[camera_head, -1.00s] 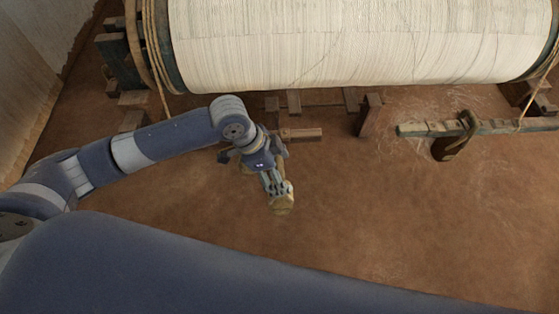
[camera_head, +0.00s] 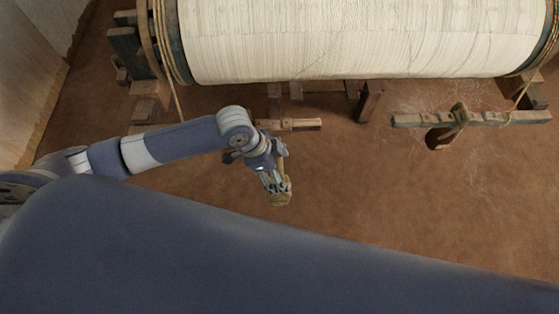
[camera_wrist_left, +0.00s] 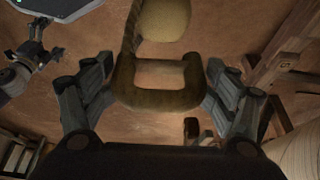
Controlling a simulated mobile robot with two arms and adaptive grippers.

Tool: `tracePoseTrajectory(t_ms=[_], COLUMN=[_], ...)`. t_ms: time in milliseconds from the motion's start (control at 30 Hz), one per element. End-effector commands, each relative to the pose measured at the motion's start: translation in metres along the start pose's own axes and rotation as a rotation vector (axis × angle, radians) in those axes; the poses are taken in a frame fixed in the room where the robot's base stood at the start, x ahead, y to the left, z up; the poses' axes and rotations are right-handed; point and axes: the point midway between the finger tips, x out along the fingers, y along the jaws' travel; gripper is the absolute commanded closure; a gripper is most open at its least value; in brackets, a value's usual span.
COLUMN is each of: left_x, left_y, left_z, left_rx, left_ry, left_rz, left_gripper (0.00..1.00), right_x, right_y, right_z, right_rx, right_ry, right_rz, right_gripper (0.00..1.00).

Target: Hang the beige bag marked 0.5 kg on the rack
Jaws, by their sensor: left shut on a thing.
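My left gripper (camera_head: 274,180) is shut on the beige bag (camera_head: 281,199), in the middle of the head view. In the left wrist view, the bag's brown hook-like handle (camera_wrist_left: 160,100) lies between the two fingers of the left gripper (camera_wrist_left: 158,92), with the rounded beige bag body (camera_wrist_left: 166,18) beyond it. No mark can be read on the bag. A wooden rail (camera_head: 490,118) at the right of the head view has a dark brown piece hanging from it (camera_head: 440,138). It may be the rack; I cannot tell. The bag is apart from this rail.
A large roll of white warp threads (camera_head: 360,40) spans the back. A short wooden bar (camera_head: 290,125) sticks out just behind the gripper, and a wooden post (camera_head: 369,102) stands right of it. The brown earth floor (camera_head: 400,210) between gripper and rail is clear.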

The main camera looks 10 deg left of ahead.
Motion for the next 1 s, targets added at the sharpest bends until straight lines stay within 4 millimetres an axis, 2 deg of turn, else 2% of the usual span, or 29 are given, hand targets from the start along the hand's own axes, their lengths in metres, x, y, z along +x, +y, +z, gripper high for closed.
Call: tracePoseTrajectory(t_ms=[300,700,1000], left_x=[-0.001,-0.01,-0.011], left_y=[0.028,0.061,0.076], left_z=[-0.001,-0.004,-0.005], left_rx=[0.001,-0.001,-0.001], left_ry=[0.003,0.003,0.003], left_rz=[0.0,0.001,0.0], left_gripper=[0.83,0.83,0.83], right_x=[0.001,-0.029,-0.038], right_y=[0.0,0.0,0.0], right_z=[0.0,-0.003,-0.004], right_rx=[0.0,0.001,0.001], right_ry=[0.0,-0.001,0.0], right_rz=[0.0,0.0,0.0], right_gripper=[0.0,0.0,0.0])
